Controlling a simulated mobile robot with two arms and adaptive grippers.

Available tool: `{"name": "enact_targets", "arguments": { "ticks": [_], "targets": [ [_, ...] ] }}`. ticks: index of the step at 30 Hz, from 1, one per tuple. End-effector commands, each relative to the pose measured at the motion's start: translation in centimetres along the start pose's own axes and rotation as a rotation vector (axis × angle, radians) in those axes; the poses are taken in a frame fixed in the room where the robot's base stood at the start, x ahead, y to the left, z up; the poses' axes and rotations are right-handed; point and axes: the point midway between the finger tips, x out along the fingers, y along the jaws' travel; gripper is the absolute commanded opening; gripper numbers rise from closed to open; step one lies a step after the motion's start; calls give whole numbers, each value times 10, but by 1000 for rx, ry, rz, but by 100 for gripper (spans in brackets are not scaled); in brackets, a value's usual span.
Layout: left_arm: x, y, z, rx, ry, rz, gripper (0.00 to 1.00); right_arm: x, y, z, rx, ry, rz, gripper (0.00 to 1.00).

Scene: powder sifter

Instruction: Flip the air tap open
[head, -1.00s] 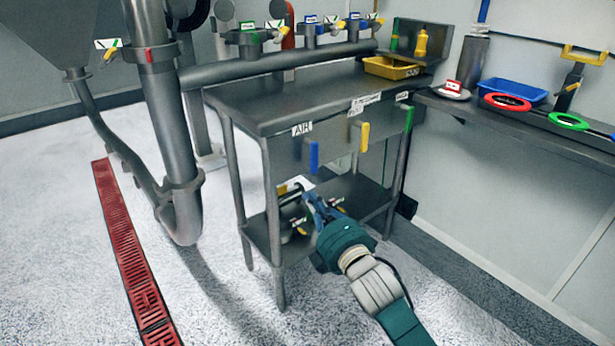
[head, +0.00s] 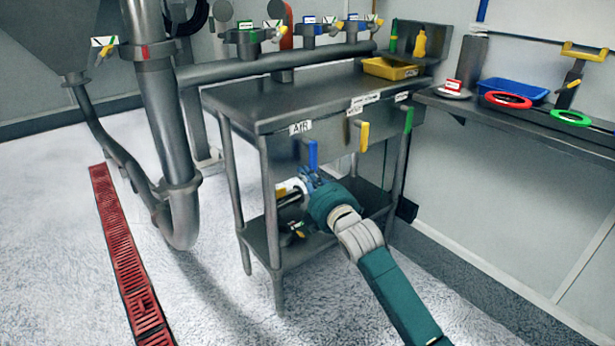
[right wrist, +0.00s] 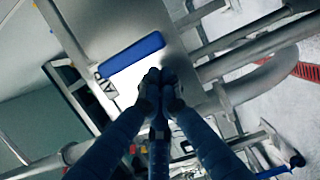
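The air tap is a blue lever (head: 312,153) that hangs straight down from the table's front apron, beside a white AIR label (head: 300,128). In the right wrist view the blue lever (right wrist: 132,54) lies just beyond the fingertips, with the AIR label (right wrist: 107,88) to its left. My right gripper (head: 306,178) is just below the lever's lower end in the head view. In the right wrist view its fingertips (right wrist: 160,76) are together with nothing between them. They are close to the lever's end; I cannot tell whether they touch it. My left gripper is not in view.
A yellow lever (head: 364,136) and a green lever (head: 408,119) hang to the right on the same steel table (head: 290,98). The lower shelf (head: 262,238) carries equipment partly hidden by my arm. A red floor grate (head: 125,260) lies at the left.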

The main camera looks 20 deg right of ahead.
Motion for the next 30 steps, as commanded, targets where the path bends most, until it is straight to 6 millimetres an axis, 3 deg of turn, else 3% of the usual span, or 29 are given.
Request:
{"name": "enact_targets", "arguments": {
  "ticks": [6, 30],
  "targets": [
    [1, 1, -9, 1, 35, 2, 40, 1, 1, 6, -1, 0, 1, 0],
    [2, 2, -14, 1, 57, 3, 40, 2, -3, 11, -78, 0, 20, 0]
  ]
}}
